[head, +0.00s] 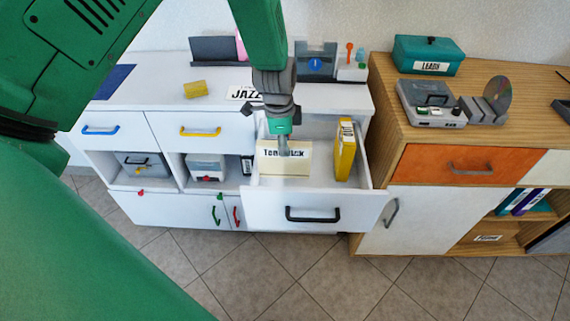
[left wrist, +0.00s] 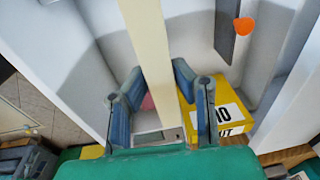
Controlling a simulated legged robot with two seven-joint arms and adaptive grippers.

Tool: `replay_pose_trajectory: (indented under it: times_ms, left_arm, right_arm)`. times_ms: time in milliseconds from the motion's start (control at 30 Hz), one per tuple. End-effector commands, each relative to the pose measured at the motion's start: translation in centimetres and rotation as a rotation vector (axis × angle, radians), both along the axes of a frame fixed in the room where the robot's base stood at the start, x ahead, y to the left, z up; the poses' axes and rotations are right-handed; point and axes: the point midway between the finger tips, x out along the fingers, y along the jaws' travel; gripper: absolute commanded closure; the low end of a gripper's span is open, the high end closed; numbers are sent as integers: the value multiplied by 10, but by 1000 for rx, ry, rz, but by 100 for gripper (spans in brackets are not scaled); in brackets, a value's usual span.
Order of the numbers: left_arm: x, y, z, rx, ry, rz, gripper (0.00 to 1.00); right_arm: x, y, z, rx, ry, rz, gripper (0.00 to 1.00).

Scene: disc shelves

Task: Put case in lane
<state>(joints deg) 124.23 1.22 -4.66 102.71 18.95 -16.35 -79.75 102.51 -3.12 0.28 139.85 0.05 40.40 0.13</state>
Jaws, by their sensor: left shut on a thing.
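My left gripper (head: 284,140) points down over the pulled-out white drawer (head: 280,212) and is shut on a cream case (head: 270,160). The case has dark lettering on its front, partly covered by the fingers. In the left wrist view the cream case (left wrist: 149,45) shows edge-on between the two blue-grey fingers (left wrist: 163,105). A yellow case (head: 345,152) stands upright at the right of the drawer; it also shows right of the fingers in the left wrist view (left wrist: 235,108). I cannot tell whether the cream case touches the drawer floor. My right gripper is not in view.
A JAZZ label (head: 244,93) lies on the white counter behind the drawer, near a small yellow block (head: 195,89). A wooden cabinet (head: 390,130) stands close at the right, bearing a teal box (head: 428,52) and a grey device (head: 432,103). Tiled floor in front is clear.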

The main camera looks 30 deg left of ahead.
Motion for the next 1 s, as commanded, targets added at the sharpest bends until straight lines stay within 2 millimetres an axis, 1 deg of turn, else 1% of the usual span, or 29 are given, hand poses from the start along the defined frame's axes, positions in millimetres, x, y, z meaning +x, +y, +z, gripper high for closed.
replay_pose_trajectory:
  times_ms: [33, 267, 433, 767, 800, 833, 867, 1000]
  left_arm:
    - [0, 0, -8, 0, 1, 1, 100]
    - [-1, -1, -26, 0, 0, 0, 100]
    - [0, 0, -50, -1, 0, 1, 100]
    - [0, 0, -53, -1, -3, 0, 100]
    - [0, 0, -54, -1, -3, 1, 72]
    - [0, 0, -53, -1, -3, 1, 62]
    - [0, 0, -53, 0, -2, 0, 58]
    - [0, 0, -53, 0, -1, 0, 58]
  right_arm:
    - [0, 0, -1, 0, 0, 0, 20]
    - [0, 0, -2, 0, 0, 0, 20]
    - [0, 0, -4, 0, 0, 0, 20]
    - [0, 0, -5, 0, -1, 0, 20]
    - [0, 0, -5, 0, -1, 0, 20]
    - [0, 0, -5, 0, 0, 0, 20]
    - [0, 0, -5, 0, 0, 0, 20]
    - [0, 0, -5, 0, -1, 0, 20]
